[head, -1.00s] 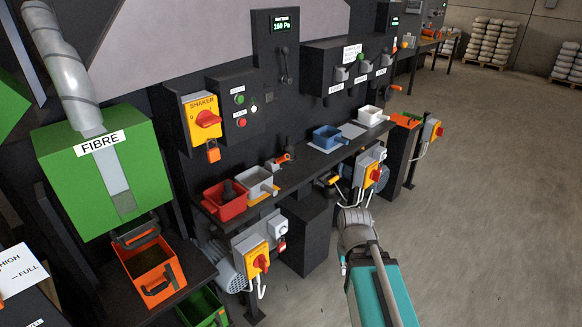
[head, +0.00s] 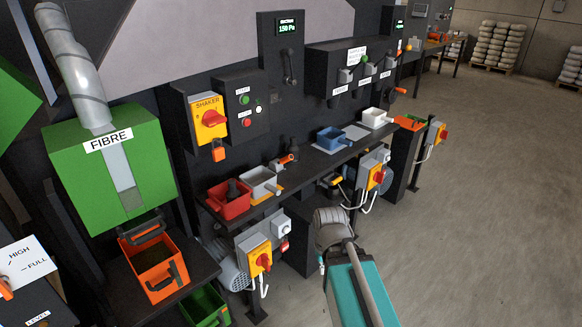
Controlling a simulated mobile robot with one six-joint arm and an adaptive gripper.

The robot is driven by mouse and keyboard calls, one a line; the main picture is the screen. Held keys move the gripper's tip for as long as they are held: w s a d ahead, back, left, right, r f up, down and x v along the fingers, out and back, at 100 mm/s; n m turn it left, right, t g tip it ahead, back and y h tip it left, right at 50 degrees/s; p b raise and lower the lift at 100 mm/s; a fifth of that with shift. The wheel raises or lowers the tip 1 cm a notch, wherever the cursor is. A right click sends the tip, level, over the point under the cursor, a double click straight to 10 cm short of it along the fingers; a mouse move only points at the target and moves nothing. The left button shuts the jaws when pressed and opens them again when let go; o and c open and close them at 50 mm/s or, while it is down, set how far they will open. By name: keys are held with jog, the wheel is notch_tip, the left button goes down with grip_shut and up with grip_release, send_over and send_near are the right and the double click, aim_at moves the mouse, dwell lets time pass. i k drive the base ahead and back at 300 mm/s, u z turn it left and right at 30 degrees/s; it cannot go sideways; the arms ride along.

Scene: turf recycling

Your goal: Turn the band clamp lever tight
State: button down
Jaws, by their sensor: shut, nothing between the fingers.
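I cannot make out the band clamp or its lever for certain. A ribbed grey duct (head: 76,75) drops into the green FIBRE box (head: 110,165) at the left, and no clamp lever can be told on it. A small orange-handled part (head: 285,160) stands on the bench, too small to identify. My arm shows at the lower centre, in front of the bench, with a rounded grey joint. My gripper is not seen; it is out of the picture or hidden behind the arm.
A dark bench (head: 305,160) carries a red bin (head: 230,206), a grey bin (head: 262,182), a blue bin (head: 331,139) and a white bin (head: 375,117). Switch boxes (head: 258,257) stick out below. An orange bin (head: 154,268) sits under the FIBRE box. Open floor (head: 480,220) lies right.

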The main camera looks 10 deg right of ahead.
aim_at(289, 158)
jog(key=u, duration=0.1)
jog(key=i, duration=1)
jog(key=z, duration=0.05)
